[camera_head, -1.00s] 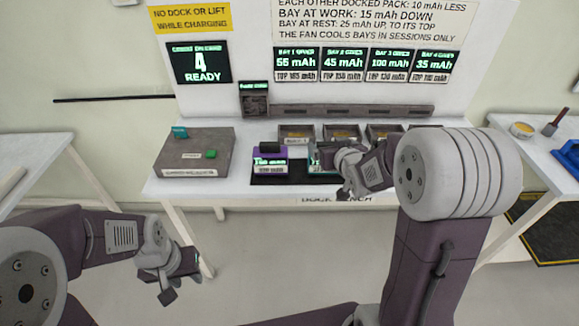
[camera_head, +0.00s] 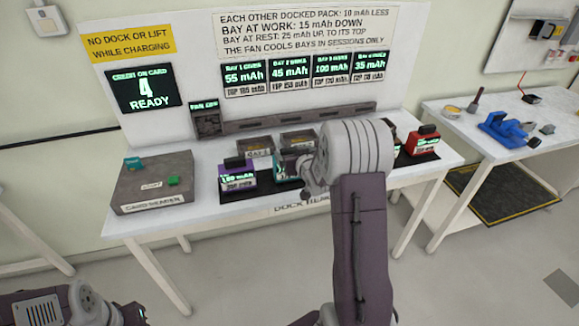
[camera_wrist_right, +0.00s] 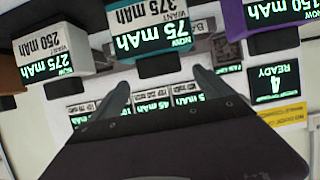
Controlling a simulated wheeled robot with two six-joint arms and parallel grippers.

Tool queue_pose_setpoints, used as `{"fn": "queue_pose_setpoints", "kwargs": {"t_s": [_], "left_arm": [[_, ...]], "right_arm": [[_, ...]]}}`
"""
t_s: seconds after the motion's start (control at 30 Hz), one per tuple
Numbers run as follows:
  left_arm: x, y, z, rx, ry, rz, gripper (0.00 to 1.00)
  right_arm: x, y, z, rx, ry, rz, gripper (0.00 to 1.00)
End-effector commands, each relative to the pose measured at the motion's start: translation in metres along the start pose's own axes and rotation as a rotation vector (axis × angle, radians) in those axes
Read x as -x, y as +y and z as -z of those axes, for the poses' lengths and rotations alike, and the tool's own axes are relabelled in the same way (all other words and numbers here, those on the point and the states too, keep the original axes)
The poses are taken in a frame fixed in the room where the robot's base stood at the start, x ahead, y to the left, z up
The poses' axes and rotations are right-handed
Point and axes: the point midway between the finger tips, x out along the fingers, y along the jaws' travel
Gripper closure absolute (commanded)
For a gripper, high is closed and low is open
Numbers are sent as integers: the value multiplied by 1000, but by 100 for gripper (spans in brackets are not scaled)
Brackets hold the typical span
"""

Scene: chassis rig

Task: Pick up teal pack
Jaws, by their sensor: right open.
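The teal pack (camera_head: 288,168) stands on the dock bench between a purple pack (camera_head: 238,178) and my right arm, which partly hides it. In the right wrist view, seen upside down, the teal pack (camera_wrist_right: 150,32) reads 75 mAh now, want 375. Its dark handle shows beyond and between the fingertips of my right gripper (camera_wrist_right: 160,80), which is open and empty. In the head view my right gripper (camera_head: 307,182) is beside the teal pack, its fingertips mostly hidden. My left gripper (camera_head: 133,313) is at the bottom left edge, partly cut off and away from the bench.
A grey box (camera_head: 150,185) with small teal and green pieces stands at the bench's left. Empty-looking bays (camera_head: 255,146) line the back. A red pack (camera_head: 424,142) stands at the right end. A side table with blue equipment (camera_head: 508,130) is farther right.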

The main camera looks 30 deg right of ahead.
Motion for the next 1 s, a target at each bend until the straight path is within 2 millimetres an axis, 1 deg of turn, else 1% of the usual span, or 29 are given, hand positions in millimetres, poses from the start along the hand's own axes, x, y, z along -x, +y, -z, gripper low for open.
{"fn": "queue_pose_setpoints", "kwargs": {"t_s": [0.07, 0.2, 0.3, 0.4, 0.57, 0.6, 0.67, 0.7, 0.77, 0.8, 0.87, 0.9, 0.93, 1.0], "left_arm": [[1, 0, 0, 0, 0, 0, 64], [6, 0, 1, 0, 0, 0, 64], [7, 0, 1, 0, 0, 0, 64], [7, 0, 1, 0, 0, 0, 64], [7, 0, 1, 0, 0, 0, 64], [7, 0, 1, 0, 0, 0, 64], [7, 0, 1, 0, 0, 0, 64], [7, 0, 1, 0, 0, 0, 64], [7, 0, 1, 0, 0, 0, 64], [7, 0, 1, 0, 0, 0, 64], [7, 0, 1, 0, 0, 0, 64], [7, 0, 1, 0, 0, 0, 64], [7, 0, 1, 0, 0, 0, 64], [7, 0, 1, 0, 0, 0, 64]], "right_arm": [[-5, 0, 0, 0, -1, 1, 9], [-30, -2, -4, 1, -2, 1, 9], [-45, -2, -3, 1, 1, 1, 9], [-52, -2, -4, 1, 0, 0, 9], [-52, -2, -4, 0, 0, 0, 9], [-52, -2, -4, 0, 0, 0, 15], [-52, -2, -4, 0, 0, 0, 31], [-52, -2, -4, 1, 0, 0, 42], [-52, -2, -4, 1, 0, 0, 59], [-52, -2, -4, 0, 0, 0, 70], [-52, -2, -4, 0, 0, 0, 87], [-52, -2, -4, 0, 0, 0, 98], [-52, -2, -4, 0, 1, 0, 100], [-52, -2, -2, 0, 5, 1, 100]]}}
